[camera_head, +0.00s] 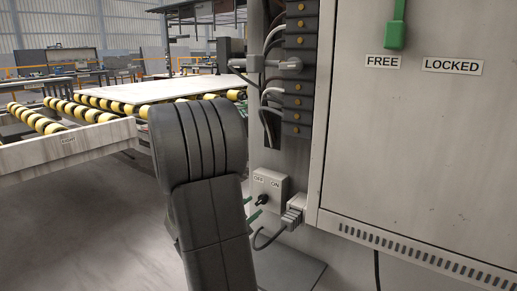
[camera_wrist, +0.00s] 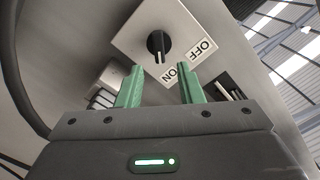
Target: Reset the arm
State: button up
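My arm rises in the middle of the head view, and my gripper (camera_head: 254,209) shows only as green fingertips just beside the switch box (camera_head: 276,184). The box is pale, marked OFF and ON, with a black knob (camera_head: 263,200). In the wrist view my gripper (camera_wrist: 158,82) has its two green fingers spread apart with nothing between them. The switch box (camera_wrist: 136,38) lies ahead of the fingers, and its knob (camera_wrist: 158,45) appears beyond the gap, apart from them. The rest of the gripper is hidden behind my arm in the head view.
A grey cabinet (camera_head: 425,140) fills the right, with a green handle (camera_head: 394,34) above the FREE label. A grey plug and cable (camera_head: 293,212) sit below the switch box. Roller conveyors (camera_head: 90,108) stand at the left. The floor (camera_head: 80,235) at lower left is clear.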

aim_at(261, 201)
jog(key=p+v, duration=0.1)
jog(key=v, duration=0.7)
jog(key=b+x, duration=0.2)
jog(key=x, duration=1.2)
jog(key=shift+w+d, duration=0.1)
jog(key=shift+d, duration=0.1)
jog(key=shift+a+r+n+p, duration=0.3)
jog(key=shift+r+n+p, duration=0.1)
jog(key=shift+n+p, duration=0.7)
jog(key=n+p, duration=0.3)
jog(key=n, duration=0.1)
jog(key=shift+w+a, duration=0.1)
jog(key=shift+a, duration=0.05)
jog(key=shift+a+n+p, duration=0.15)
jog(key=shift+n+p, duration=0.2)
jog(key=shift+n, duration=0.05)
jog(key=p+v, duration=0.1)
jog(key=v, duration=1.1)
jog(key=shift+f, duration=0.2)
